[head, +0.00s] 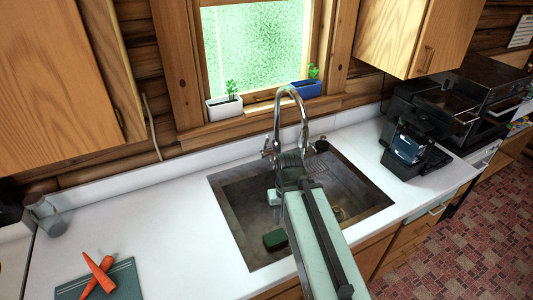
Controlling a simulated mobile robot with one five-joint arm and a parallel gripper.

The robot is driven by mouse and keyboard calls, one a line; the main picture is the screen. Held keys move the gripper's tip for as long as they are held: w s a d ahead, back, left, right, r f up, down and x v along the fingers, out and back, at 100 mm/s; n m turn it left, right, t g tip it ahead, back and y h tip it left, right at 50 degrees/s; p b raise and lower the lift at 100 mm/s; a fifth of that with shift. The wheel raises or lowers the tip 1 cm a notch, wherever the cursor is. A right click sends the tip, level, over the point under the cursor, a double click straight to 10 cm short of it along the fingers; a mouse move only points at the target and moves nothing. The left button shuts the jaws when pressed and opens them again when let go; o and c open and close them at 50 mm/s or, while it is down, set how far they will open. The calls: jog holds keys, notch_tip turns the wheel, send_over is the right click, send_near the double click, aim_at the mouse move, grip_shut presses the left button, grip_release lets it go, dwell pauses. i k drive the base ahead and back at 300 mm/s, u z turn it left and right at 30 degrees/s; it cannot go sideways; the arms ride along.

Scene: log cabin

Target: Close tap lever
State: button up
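The chrome tap (305,112) stands behind the sink, its curved spout rising in front of the window. A small chrome lever (267,149) shows at the left of the tap's base. My gripper (289,158) is at the far end of my pale green arm, over the back part of the sink. In the picture it overlaps the lower part of the tap, just right of the lever. I cannot tell whether it touches either one. The fingertips are dark and small, and their opening cannot be made out. My arm hides part of the sink and tap base.
The sink (236,225) holds a green sponge (275,239). Two planters, white (225,109) and blue (306,89), stand on the windowsill. A black coffee machine (410,135) is on the right. Carrots (99,272) lie on a board at front left. The counter left of the sink is mostly clear.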

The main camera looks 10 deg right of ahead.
aim_at(262, 153)
jog(key=k, duration=0.5)
jog(key=u, duration=0.95)
jog(key=i, duration=0.75)
jog(key=u, duration=0.15)
